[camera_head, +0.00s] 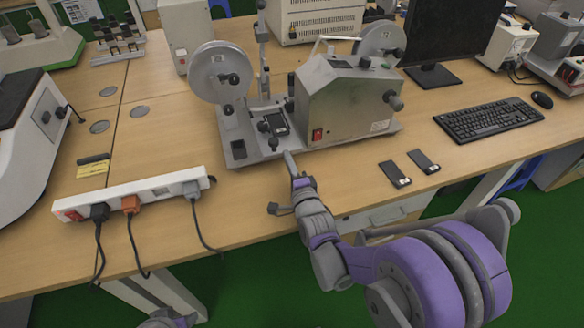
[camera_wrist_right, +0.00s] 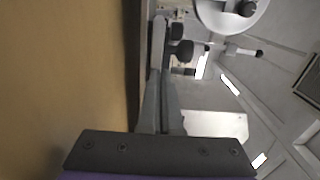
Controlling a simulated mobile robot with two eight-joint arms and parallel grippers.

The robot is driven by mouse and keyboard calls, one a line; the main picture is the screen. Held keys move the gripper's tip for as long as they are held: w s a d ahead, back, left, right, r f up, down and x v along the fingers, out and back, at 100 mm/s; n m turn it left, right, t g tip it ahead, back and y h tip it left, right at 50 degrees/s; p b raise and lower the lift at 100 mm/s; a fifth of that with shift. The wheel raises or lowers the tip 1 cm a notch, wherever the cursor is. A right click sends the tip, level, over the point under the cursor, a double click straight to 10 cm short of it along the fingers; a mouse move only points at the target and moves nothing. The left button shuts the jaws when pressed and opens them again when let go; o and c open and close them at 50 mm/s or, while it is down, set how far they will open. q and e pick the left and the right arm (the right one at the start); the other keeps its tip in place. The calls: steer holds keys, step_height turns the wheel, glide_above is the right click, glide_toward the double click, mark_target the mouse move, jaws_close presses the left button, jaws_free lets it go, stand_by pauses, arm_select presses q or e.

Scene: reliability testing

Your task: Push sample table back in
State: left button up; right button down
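A grey metal testing machine (camera_head: 350,105) with two round discs stands on the wooden desk. On its base plate, left of the metal housing, is a small stage with a dark top (camera_head: 277,123), which looks like the sample table. How far out it sits is hard to tell. My right gripper (camera_head: 290,160) is at the front edge of the base, pointing towards the stage. In the right wrist view its fingers (camera_wrist_right: 163,45) lie close together beside dark knobs (camera_wrist_right: 182,50), with nothing seen between them; contact is unclear. My left gripper's fingers are not visible.
A white power strip (camera_head: 150,194) with plugs and hanging cables lies left along the desk's front edge. Two dark phone-like objects (camera_head: 408,167) lie right of the machine, near a keyboard (camera_head: 488,119) and monitor (camera_head: 450,35).

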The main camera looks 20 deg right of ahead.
mark_target(280, 137)
steer(key=w, duration=0.8)
steer(key=shift+a, duration=0.15)
steer(key=shift+w+r, duration=0.1)
steer(key=shift+r, duration=0.05)
